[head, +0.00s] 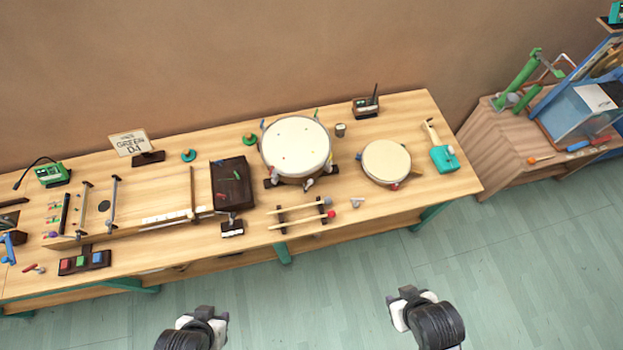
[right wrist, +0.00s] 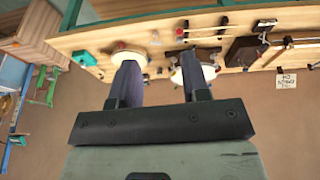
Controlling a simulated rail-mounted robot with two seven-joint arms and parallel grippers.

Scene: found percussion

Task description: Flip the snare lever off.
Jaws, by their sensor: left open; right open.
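The snare drum (head: 297,144) stands on the wooden table, a white round head on a dark stand with small coloured fittings around its rim. It also shows in the right wrist view (right wrist: 207,71), partly behind a finger. A small light-tipped fitting (head: 308,183) sits at its front edge; I cannot tell whether this is the snare lever or how it is set. My left gripper (head: 205,318) is in front of the table over the floor, empty and apart from everything. My right gripper (head: 400,300) is also over the floor, open and empty; its fingers (right wrist: 157,85) show in the right wrist view.
A smaller drum (head: 386,162) lies right of the snare. A dark box (head: 233,184) stands to its left, and a rack with mallets (head: 301,214) in front. A crate and blue machine (head: 585,110) stand far right. Floor in front is clear.

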